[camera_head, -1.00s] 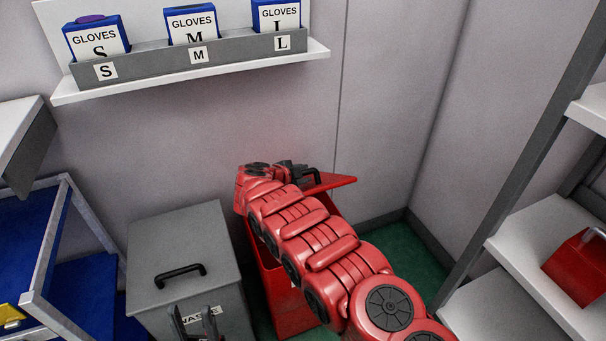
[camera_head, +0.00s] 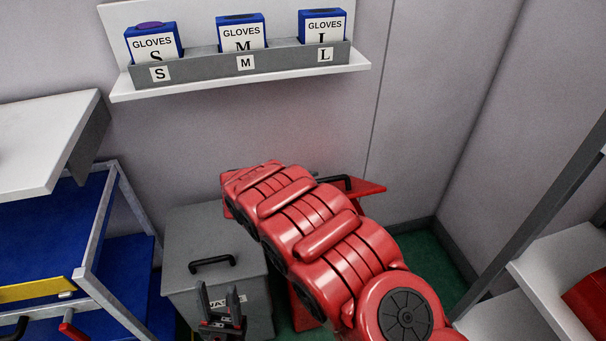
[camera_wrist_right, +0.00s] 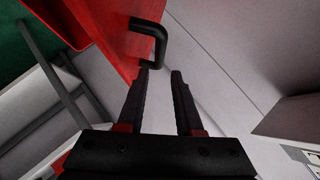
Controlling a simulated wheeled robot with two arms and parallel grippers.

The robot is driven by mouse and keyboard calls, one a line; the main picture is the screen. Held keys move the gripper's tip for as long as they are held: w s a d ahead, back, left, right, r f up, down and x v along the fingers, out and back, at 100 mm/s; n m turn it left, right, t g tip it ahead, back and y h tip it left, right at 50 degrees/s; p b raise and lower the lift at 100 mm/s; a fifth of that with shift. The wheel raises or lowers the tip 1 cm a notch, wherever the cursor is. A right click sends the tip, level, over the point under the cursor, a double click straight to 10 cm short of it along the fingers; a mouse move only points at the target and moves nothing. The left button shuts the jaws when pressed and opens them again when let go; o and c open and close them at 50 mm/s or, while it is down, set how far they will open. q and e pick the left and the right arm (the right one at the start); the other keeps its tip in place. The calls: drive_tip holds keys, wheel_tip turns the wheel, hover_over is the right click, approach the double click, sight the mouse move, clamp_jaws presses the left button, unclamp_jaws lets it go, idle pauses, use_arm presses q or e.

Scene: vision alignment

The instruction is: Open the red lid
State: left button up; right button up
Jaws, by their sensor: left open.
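The red lid (camera_head: 366,188) with its black handle (camera_head: 338,182) shows behind my right arm, and it looks tilted up. The red bin (camera_head: 302,312) below it is mostly hidden by that arm. In the right wrist view the red lid (camera_wrist_right: 92,22) and its black handle (camera_wrist_right: 152,38) are just ahead of my right gripper (camera_wrist_right: 161,73). Its fingers are apart with nothing between them, and the handle's end is near the left fingertip. In the head view that gripper is hidden. My left gripper (camera_head: 220,296) is open and empty in front of the grey bin.
A grey waste bin (camera_head: 185,240) with a black handle stands left of the red bin. A blue cart (camera_head: 95,235) and white table (camera_head: 45,140) are at left. Shelves (camera_head: 545,265) stand at right. A glove shelf (camera_head: 240,84) is on the wall above.

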drive_tip(key=shift+p+v, duration=0.6)
drive_tip(key=shift+v, duration=0.2)
drive_tip(key=shift+s+a+r+p, duration=0.35)
drive_tip(key=shift+a+r+p, duration=0.05)
drive_tip(key=shift+r+p, duration=0.1)
drive_tip(key=shift+s+a+r+p, duration=0.1)
drive_tip(key=shift+s+a+p, duration=0.3)
drive_tip(key=shift+s, duration=0.15)
drive_tip(key=shift+c, duration=0.3)
